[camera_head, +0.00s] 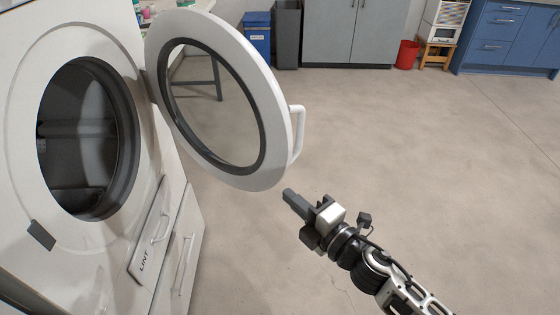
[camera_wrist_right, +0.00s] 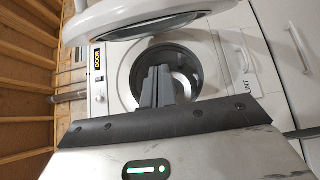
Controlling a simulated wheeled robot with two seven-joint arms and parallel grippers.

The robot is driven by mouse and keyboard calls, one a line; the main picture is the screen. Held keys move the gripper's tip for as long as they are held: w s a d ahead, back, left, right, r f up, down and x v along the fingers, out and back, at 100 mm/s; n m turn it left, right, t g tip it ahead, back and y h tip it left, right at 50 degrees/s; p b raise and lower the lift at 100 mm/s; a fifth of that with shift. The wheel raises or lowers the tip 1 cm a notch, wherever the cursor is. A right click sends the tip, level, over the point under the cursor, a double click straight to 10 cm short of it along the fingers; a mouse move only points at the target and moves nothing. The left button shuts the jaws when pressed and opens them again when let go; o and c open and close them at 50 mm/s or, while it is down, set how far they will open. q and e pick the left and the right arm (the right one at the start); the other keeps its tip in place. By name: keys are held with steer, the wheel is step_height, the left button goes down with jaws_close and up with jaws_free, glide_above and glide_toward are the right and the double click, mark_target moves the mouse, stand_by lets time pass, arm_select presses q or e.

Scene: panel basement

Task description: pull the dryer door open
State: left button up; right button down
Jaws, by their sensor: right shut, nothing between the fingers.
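The dryer (camera_head: 112,205) stands at the left in the head view, white with a round dark drum opening (camera_head: 85,140). Its round white door (camera_head: 272,125) with a clear window stands swung wide open on its hinge. A white handle (camera_head: 300,132) sticks out from the door's right edge. My right gripper (camera_head: 288,195) is shut and empty, just below the door's lower edge and apart from the handle. In the right wrist view, the shut fingers (camera_wrist_right: 157,88) point at the drum opening (camera_wrist_right: 180,72), with the door (camera_wrist_right: 120,18) across the top. My left gripper is not in view.
A lint drawer (camera_head: 150,235) with a handle sits low on the dryer front. A blue bin (camera_head: 257,38), grey cabinets (camera_head: 355,35), a red bucket (camera_head: 407,54) and blue drawers (camera_head: 497,40) stand along the back. The floor to the right is clear.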

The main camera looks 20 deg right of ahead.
mark_target(281, 168)
steer(key=w, duration=0.6)
steer(key=w+p, duration=0.1)
steer(key=w, duration=0.2)
steer(key=shift+w+a, duration=0.1)
steer(key=shift+a, duration=0.15)
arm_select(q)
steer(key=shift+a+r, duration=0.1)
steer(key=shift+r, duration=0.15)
arm_select(e)
steer(key=shift+w+d, duration=0.25)
steer(key=shift+d, duration=0.05)
